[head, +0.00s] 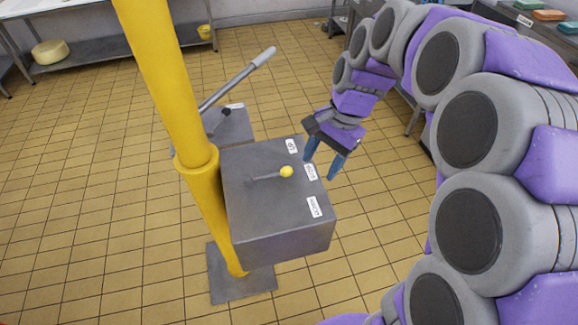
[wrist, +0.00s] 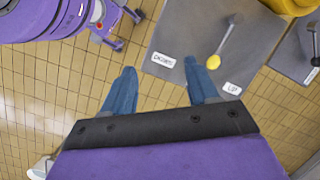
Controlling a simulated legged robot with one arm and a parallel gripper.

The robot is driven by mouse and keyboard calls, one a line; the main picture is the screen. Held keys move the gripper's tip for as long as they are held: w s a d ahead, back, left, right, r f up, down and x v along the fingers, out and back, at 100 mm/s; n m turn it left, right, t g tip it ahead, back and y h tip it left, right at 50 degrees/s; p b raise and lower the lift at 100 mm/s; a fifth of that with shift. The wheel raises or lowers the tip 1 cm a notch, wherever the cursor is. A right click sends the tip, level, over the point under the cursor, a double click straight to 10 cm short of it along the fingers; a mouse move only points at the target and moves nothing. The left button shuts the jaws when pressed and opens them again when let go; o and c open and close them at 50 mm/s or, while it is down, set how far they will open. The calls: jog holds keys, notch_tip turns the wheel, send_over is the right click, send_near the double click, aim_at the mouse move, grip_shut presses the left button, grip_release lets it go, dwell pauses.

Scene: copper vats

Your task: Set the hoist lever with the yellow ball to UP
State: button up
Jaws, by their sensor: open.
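The hoist lever is a short grey rod ending in a yellow ball (head: 286,172), on top of a grey control box (head: 245,195). In the head view the rod points right, toward the middle label (head: 310,172). The UP label (head: 291,146) is at the far side and another label (head: 313,207), apparently DOWN, at the near side. My gripper (head: 322,164) is open and empty, above the box's right edge, apart from the ball. In the wrist view the yellow ball (wrist: 213,62) shows just right of the right finger, outside the jaws; the middle label is not visible there.
A yellow post (head: 165,75) carries the box and rises at its left. A second grey box (head: 228,127) with a long grey lever (head: 238,78) stands behind. Tiled floor (head: 95,210) is clear at left. A shelf with a cheese wheel (head: 50,51) is far back.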

jog(key=w+f+m+y, duration=0.1)
jog(key=w+f+m, duration=0.15)
jog(key=w, duration=0.55)
jog(key=w+f+m, duration=0.2)
jog(key=w+m, duration=0.2)
jog(key=w, duration=0.3)
jog(key=b, duration=0.3)
send_near(289, 168)
jog(key=shift+t, duration=0.3)
jog(key=x, duration=1)
jog(key=shift+s+d, duration=0.1)
jog(key=shift+s, duration=0.05)
jog(key=shift+r, duration=0.1)
grip_shut()
